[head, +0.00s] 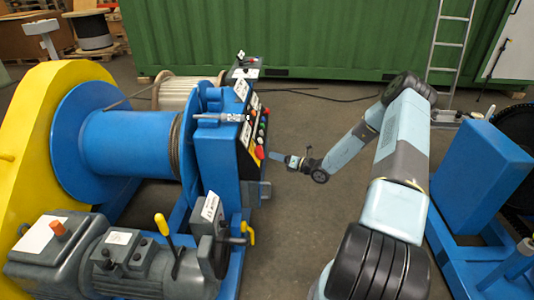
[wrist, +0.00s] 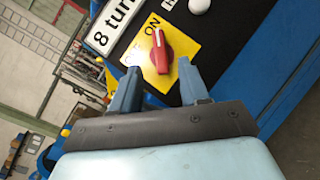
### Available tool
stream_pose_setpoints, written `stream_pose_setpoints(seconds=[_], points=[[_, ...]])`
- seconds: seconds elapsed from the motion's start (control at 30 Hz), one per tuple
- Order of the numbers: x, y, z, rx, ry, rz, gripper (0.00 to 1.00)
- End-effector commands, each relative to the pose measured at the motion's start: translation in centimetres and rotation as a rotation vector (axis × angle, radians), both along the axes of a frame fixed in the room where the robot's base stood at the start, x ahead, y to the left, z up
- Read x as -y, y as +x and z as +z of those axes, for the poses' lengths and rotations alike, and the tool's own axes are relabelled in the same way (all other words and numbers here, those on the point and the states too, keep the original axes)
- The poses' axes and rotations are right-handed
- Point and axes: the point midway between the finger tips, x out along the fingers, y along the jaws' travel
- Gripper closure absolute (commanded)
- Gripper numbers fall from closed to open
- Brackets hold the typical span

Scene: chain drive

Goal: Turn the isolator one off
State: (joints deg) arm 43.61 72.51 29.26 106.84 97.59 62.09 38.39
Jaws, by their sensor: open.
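The isolator is a red rotary knob (wrist: 161,51) on a yellow plate (wrist: 184,45) with ON and partly covered OFF lettering. In the wrist view its handle runs nearly up and down, with its upper end by the word ON. In the head view the red isolator (head: 259,152) sits low on the blue cabinet's panel. My gripper (wrist: 160,74) is open, with one finger on each side below the knob. The fingertips appear just short of the knob; contact cannot be told. In the head view my gripper (head: 276,155) points left at the isolator.
The blue cabinet (head: 213,152) carries several other buttons above the isolator, and a white knob (wrist: 199,6) shows close by. A winch drum (head: 130,143) stands left, a grey motor (head: 130,260) in front. A blue block (head: 480,175) stands right. Floor between is clear.

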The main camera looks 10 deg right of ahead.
Motion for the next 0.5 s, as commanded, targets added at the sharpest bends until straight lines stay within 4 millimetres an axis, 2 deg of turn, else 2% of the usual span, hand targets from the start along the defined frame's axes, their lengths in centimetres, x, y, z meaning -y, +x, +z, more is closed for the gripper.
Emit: stream_pose_setpoints(seconds=[0.2, 0.5], points=[[-2.8, 2.5, 0.0, 0.001, 0.0, 0.001, 0.55], [-4.6, 4.2, 0.0, 0.001, -0.001, 0.0, 0.55]])
